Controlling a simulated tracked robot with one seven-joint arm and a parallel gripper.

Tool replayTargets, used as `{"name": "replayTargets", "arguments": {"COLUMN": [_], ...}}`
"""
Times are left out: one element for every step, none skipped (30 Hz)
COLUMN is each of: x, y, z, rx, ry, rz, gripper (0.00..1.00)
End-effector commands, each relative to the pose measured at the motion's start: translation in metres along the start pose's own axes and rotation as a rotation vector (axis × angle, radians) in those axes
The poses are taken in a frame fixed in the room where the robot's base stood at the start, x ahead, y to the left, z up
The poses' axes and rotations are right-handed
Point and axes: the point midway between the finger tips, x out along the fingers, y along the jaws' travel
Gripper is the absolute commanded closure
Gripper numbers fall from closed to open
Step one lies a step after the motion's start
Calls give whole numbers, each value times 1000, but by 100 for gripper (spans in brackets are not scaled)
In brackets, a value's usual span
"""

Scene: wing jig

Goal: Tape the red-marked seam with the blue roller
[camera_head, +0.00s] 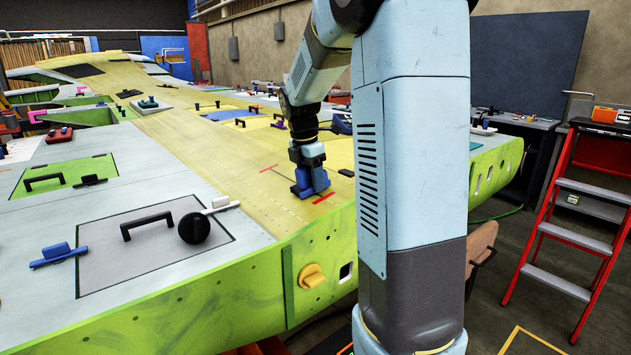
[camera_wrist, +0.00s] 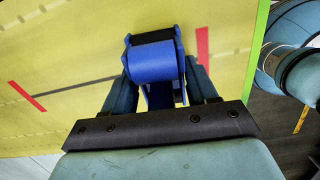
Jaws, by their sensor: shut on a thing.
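The blue roller (camera_head: 310,186) is at the yellow wing panel (camera_head: 215,150), close to the near red mark (camera_head: 323,198). The far red mark (camera_head: 268,168) lies farther left on the panel. In the wrist view the roller (camera_wrist: 153,62) sits beside the right red mark (camera_wrist: 202,47). The left red mark (camera_wrist: 27,96) is in the clear. A thin dark seam line (camera_wrist: 72,90) runs from near the left mark to the roller, which hides part of it. My gripper (camera_wrist: 158,88) is shut on the roller. I cannot tell whether the roller touches the panel.
A black knob (camera_head: 194,228) and a black handle (camera_head: 147,224) stand on the grey plate at the near left. Blue and dark tools lie farther along the wing. The green wing edge (camera_head: 320,250) drops away close by. A red stepladder (camera_head: 565,235) stands at the right.

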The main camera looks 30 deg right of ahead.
Motion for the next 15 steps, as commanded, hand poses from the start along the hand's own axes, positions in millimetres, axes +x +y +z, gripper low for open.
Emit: {"name": "replayTargets", "arguments": {"x": [-1, -1, -1, -1, -1, 0, 0, 0, 0, 1, 1, 1, 1, 1, 1], "y": [2, 3, 3, 4, 4, 6, 7, 9, 11, 13, 16, 18, 21, 23, 26], "z": [0, 0, 0, 0, 0, 0, 0, 0, -1, -1, -1, -1, -1, -1, -2], "rx": [0, 0, 0, 0, 0, 0, 0, -1, -1, -1, -1, -1, -1, -1, -1], "ry": [0, 0, 0, 0, 0, 0, 0, 0, 0, 0, 0, 0, 0, 0, 0], "rz": [1, 1, 1, 1, 1, 1, 1, 0, 0, 0, 0, 0, 0, 0, 0], "gripper": [67, 67, 67, 67, 67, 67, 67, 67, 67, 67, 67, 67, 67, 67, 67]}}
